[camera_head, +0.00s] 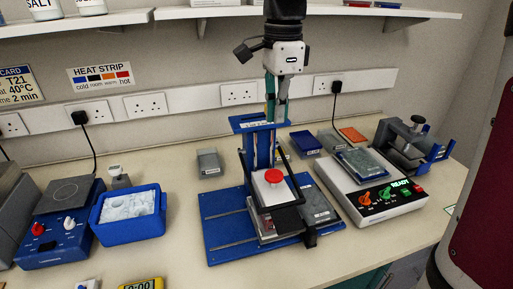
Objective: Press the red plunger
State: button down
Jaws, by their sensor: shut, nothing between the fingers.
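The red plunger (273,176) is a round red cap on top of a white block (272,190). The block stands in a dark frame on a blue base plate (231,244) in the middle of the bench. A blue upright stand rises behind it. My gripper (276,118) hangs down from the top of the picture and is shut, with nothing held. In the picture its fingertips are above the red plunger, apart from it, near the top of the blue stand. The stand's blue top plate lies close to the fingertips, and I cannot tell which is nearer.
A blue tub of ice (130,216) and a blue hotplate (62,226) are at left. A white instrument (374,200) reading READY stands at right, with a blue-framed device (411,145) behind it. A yellow timer (141,284) is at the front edge. Bare bench lies between tub and base plate.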

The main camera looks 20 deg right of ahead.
aim_at(275, 173)
notch_tip(275, 173, down, 14)
jog(key=shift+r+p, duration=0.2)
jog(key=shift+p, duration=0.2)
jog(key=shift+f, duration=1.2)
jog(key=shift+s, duration=0.1)
jog(key=shift+r, duration=0.5)
notch_tip(275, 173, up, 13)
jog(key=p, duration=0.1)
jog(key=shift+p, duration=0.35)
jog(key=shift+r, duration=0.1)
